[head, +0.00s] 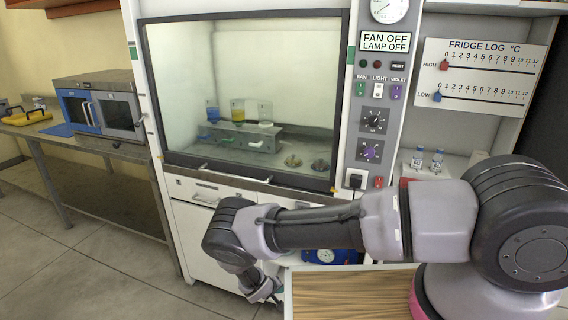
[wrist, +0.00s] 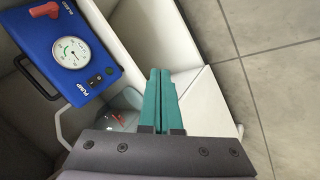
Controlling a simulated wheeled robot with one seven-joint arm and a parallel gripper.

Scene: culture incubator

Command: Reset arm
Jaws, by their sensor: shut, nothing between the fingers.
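My gripper (wrist: 157,100) shows in the wrist view with its two teal fingers together and nothing between them. It points down beside an open white compartment. In the head view my arm reaches left across the front of the fume cabinet (head: 345,100), bent down at the wrist. My gripper (head: 268,293) hangs low there, in front of the white cabinet doors, and its fingers are hard to make out.
A blue pump box (wrist: 70,52) with a dial sits in the compartment left of the fingers. A wooden top (head: 350,295) lies under my arm. The incubator (head: 115,105) stands on the left bench. Tiled floor (head: 80,270) is clear at the left.

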